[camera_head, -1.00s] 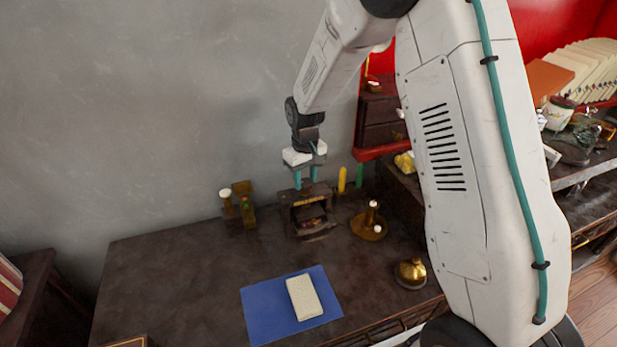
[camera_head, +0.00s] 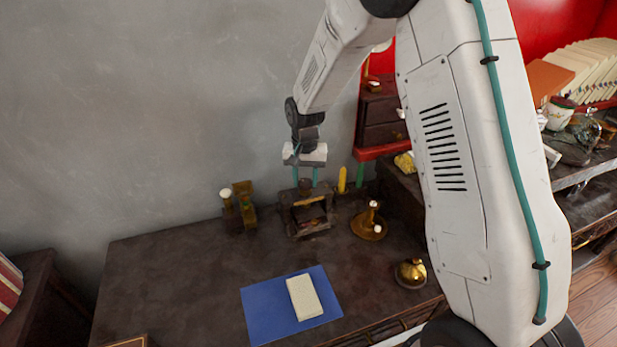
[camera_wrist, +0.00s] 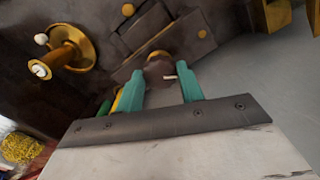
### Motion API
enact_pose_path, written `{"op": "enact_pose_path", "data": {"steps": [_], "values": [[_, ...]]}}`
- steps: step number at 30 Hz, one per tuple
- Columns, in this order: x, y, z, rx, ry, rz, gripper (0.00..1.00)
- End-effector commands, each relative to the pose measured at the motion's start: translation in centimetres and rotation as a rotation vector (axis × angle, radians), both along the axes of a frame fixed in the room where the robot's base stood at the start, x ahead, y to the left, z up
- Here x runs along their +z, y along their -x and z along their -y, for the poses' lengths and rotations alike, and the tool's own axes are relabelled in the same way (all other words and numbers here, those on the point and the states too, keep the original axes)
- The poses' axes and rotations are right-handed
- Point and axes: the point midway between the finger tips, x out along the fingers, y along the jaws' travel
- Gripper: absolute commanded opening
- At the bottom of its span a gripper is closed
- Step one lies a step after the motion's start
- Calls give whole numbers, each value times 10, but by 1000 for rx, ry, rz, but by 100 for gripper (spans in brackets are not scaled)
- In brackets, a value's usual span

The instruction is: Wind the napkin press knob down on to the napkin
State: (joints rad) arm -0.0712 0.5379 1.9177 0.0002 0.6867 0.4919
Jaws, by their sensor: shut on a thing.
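The napkin press (camera_head: 291,224) is a small dark wooden frame with an open front at the back of the dark table. Its dark round knob (camera_head: 305,186) sits on top. My gripper (camera_head: 305,180) points down over the press, its teal fingers on either side of the knob and shut on it. In the wrist view, the knob (camera_wrist: 159,70) shows between the two fingertips (camera_wrist: 162,82). The napkin inside the press is shadowed and I cannot make it out clearly.
A brass candlestick-like piece (camera_head: 368,229) stands right of the press, with a yellow stick (camera_head: 342,180) behind. Brass pieces (camera_head: 244,203) stand to the left. A blue mat (camera_head: 262,309) bearing a pale block (camera_head: 304,297) lies in front.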

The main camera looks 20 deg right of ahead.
Motion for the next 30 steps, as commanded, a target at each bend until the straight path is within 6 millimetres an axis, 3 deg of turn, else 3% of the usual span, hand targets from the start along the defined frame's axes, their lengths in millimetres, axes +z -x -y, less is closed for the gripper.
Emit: {"op": "enact_pose_path", "data": {"steps": [15,16,18,26,30], "values": [[1,-2,0,-22,0,4,15],[1,-2,0,-21,0,4,40],[1,-1,0,-21,0,4,59],[1,-1,0,-21,0,2,59],[10,-1,0,-21,0,3,59]]}}
